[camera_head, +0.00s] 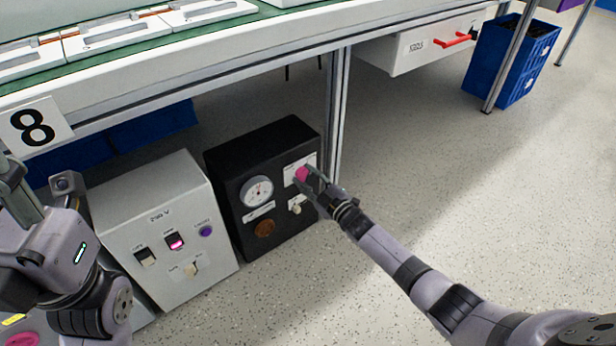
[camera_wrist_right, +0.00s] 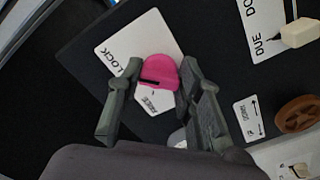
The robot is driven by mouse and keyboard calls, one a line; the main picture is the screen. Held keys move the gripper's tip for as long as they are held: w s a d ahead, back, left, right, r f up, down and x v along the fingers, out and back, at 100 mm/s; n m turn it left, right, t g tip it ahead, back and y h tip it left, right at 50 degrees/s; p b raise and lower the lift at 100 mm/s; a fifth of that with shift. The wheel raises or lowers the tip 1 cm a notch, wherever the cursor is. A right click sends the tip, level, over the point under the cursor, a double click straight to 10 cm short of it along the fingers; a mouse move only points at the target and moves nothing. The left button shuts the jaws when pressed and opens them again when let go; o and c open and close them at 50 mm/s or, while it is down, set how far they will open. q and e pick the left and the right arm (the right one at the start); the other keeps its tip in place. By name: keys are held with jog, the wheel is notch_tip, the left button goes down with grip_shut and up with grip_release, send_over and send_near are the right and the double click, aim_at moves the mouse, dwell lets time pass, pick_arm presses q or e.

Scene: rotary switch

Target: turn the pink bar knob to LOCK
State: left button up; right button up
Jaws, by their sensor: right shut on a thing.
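The pink bar knob (camera_head: 301,174) sits on a white plate at the upper right of the black box's front (camera_head: 232,167). My right gripper (camera_head: 308,178) is shut on it, partly covering it in the head view. In the right wrist view the pink knob (camera_wrist_right: 160,66) lies between the two fingers of the right gripper (camera_wrist_right: 158,77). A dark line marks the knob's lower part. My left gripper (camera_head: 16,185) is at the left edge, partly cut off.
The black box also carries a dial gauge (camera_head: 257,191), a brown round knob (camera_head: 264,228) and a pale switch (camera_head: 296,207). A grey switch box (camera_head: 165,225) stands left of it. The workbench (camera_head: 230,62) overhangs behind, with a leg (camera_head: 336,120) beside the box.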

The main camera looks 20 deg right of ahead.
jog(key=shift+d+f, duration=0.1)
dwell(0.4)
jog(key=o, duration=1.2)
jog(key=shift+c, duration=0.2)
jog(key=v, duration=1.2)
